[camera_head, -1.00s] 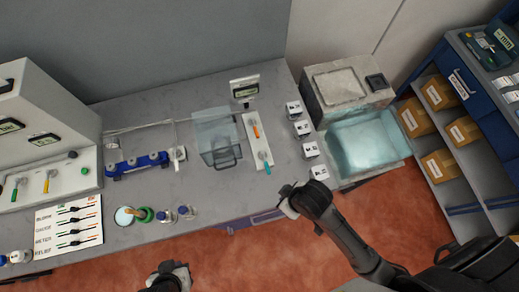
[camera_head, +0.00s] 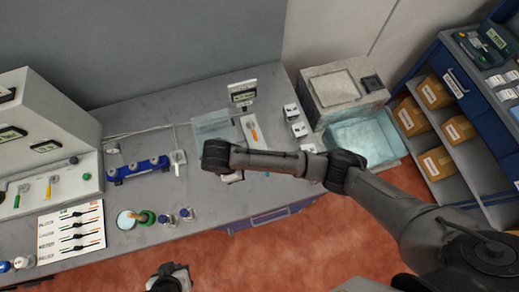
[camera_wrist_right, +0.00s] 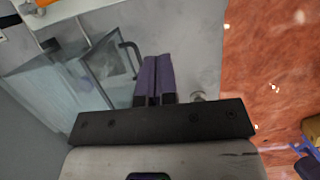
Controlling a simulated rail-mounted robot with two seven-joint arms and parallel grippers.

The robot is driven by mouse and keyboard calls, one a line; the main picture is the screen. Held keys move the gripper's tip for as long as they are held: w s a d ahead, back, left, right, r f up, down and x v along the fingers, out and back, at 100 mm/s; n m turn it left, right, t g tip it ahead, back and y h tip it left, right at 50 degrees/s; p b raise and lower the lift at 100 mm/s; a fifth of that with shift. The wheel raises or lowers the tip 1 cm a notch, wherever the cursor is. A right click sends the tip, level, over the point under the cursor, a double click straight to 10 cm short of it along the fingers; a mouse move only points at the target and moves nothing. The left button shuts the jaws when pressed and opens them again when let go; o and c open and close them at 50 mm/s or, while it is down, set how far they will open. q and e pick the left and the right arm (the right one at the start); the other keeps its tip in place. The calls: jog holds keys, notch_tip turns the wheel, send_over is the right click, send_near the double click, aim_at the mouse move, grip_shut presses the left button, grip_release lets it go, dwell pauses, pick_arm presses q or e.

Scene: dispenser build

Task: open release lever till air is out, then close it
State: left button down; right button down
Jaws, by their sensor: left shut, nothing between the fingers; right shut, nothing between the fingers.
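A white plate (camera_head: 247,122) on the bench carries a lever with an orange handle (camera_head: 254,132). In the earlier head view a teal handle shows at the plate's near end; my right arm now covers most of it. I cannot tell which lever is the release lever. My right gripper is mostly hidden under its wrist in the head view. In the right wrist view its fingers (camera_wrist_right: 153,72) are shut and empty, beside a clear container (camera_wrist_right: 75,75) with a dark handle. My left gripper (camera_head: 170,272) is shut and empty at the bottom of the head view, off the bench's front edge.
A blue fixture (camera_head: 138,168), a green-ringed cup (camera_head: 132,219) and small bottles stand left. A left panel has yellow (camera_head: 49,188) and green handles. A printed card (camera_head: 71,232) lies in front. A small display (camera_head: 242,91) stands behind the plate. A water basin (camera_head: 362,138) is right.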

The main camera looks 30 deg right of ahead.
jog(key=shift+w+d+r+h, duration=0.15)
jog(key=shift+w+d+h, duration=0.2)
jog(key=shift+w, duration=0.1)
jog(key=shift+s+d+f+p, duration=0.2)
jog(key=shift+d+f+p, duration=0.2)
jog(key=shift+d+f, duration=1)
jog(key=shift+s+d+f+p, duration=0.3)
jog(key=shift+d+f, duration=0.55)
jog(key=shift+f, duration=1.2)
jog(key=shift+s+d+f+p, duration=0.1)
jog(key=shift+d+f+p, duration=0.35)
jog(key=shift+d+f, duration=0.95)
jog(key=shift+a+f, duration=0.3)
jog(key=shift+n, duration=0.3)
